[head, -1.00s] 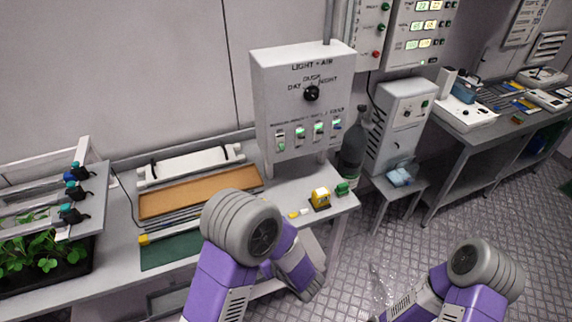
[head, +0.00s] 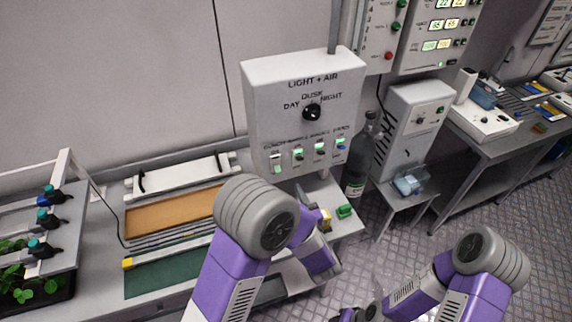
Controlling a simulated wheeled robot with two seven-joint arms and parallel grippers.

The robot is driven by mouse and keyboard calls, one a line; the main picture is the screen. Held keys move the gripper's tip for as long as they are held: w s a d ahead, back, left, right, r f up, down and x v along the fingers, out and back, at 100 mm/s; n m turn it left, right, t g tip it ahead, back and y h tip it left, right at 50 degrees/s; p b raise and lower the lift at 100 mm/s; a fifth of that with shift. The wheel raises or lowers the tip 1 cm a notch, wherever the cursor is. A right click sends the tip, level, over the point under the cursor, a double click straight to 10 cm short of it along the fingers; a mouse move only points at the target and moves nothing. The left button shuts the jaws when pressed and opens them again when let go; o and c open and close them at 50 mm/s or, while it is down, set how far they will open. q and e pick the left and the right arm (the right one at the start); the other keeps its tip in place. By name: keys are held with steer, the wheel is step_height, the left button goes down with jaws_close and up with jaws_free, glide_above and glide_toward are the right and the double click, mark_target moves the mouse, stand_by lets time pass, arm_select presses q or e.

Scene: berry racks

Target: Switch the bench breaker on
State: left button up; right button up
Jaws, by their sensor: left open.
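A grey wall box (head: 262,100) marked "LIGHT + AIR" hangs above the bench. It has a black dial (head: 312,112) and a row of several small switches (head: 298,156) with green lights along its lower front. The switch labels are too small to read surely, and I cannot tell which control is the bench breaker. My left gripper (head: 328,272) is at the end of my left forearm, below and in front of the box, apart from it. Its fingers hardly show, and I see nothing held. My right arm is at the lower right; its gripper is not visible.
A panel with knobs (head: 397,27) hangs behind at the upper right. A dark bottle (head: 360,160) stands right of the box. Plants (head: 35,290) are at the left.

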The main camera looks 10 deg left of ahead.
mark_target(277, 169)
arm_select(q)
steer(key=x, duration=0.6)
steer(key=shift+a, duration=0.4)
steer(key=shift+w+r, duration=0.1)
steer(key=shift+p, duration=0.3)
jaws_close()
